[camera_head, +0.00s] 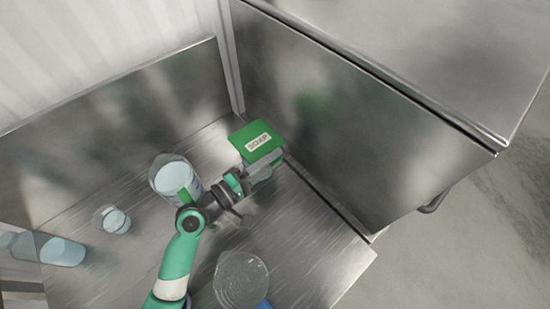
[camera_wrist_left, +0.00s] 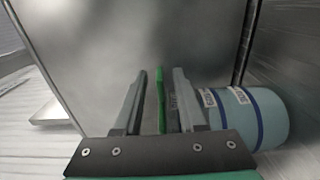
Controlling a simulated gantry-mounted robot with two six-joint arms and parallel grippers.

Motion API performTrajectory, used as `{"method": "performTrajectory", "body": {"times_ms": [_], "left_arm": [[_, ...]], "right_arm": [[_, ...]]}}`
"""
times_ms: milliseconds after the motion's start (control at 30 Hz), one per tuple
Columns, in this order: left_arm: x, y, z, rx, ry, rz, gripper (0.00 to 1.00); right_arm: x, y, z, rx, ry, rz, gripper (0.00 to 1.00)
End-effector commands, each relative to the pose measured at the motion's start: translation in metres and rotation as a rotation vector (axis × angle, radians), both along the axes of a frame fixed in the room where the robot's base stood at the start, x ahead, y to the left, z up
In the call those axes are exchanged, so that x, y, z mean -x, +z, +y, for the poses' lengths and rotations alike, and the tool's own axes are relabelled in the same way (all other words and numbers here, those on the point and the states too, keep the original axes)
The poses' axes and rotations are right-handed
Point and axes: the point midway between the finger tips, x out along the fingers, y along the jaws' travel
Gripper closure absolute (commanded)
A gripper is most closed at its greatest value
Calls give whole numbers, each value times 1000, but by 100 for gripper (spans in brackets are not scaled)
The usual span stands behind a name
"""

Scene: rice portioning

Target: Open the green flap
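The green flap (camera_head: 256,139) carries a white label reading "SOAP" and tops a box-like holder at the foot of the metal wall. My left gripper (camera_head: 262,168) is at the near side of this holder, just below the flap in the head view. In the left wrist view my left gripper's two grey fingers (camera_wrist_left: 160,100) stand apart. A thin green edge, seemingly the flap (camera_wrist_left: 161,98), shows between them, with gaps on both sides. The fingertips are partly hidden in the head view. My right gripper is not in view.
A clear jar (camera_head: 160,180) stands left of my gripper, with a smaller cup (camera_head: 113,220) and a lying bottle (camera_head: 62,251) further left. A clear round vessel (camera_head: 240,280) is near the front. A tall metal wall (camera_head: 330,120) closes the right side.

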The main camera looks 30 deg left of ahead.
Motion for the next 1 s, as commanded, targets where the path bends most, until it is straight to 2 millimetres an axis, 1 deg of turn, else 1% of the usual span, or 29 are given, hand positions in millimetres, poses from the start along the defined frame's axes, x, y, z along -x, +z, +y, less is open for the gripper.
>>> {"method": "performTrajectory", "body": {"times_ms": [33,133,333,367,500,567,600,1000], "left_arm": [[-5,0,-2,-1,-1,-1,60],[-10,0,-4,-1,1,-2,60],[-10,0,-4,-1,1,-2,60],[-10,0,-4,-1,1,-2,62],[-10,0,-4,-2,1,-1,87],[-10,0,-4,-1,1,0,98],[-10,0,-4,-1,1,0,100],[-10,0,-4,-1,1,0,100]], "right_arm": [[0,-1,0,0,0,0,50],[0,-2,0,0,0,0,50],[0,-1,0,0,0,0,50],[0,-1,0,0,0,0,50],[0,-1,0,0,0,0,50],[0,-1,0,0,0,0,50],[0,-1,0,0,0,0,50],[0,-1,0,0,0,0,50]]}}
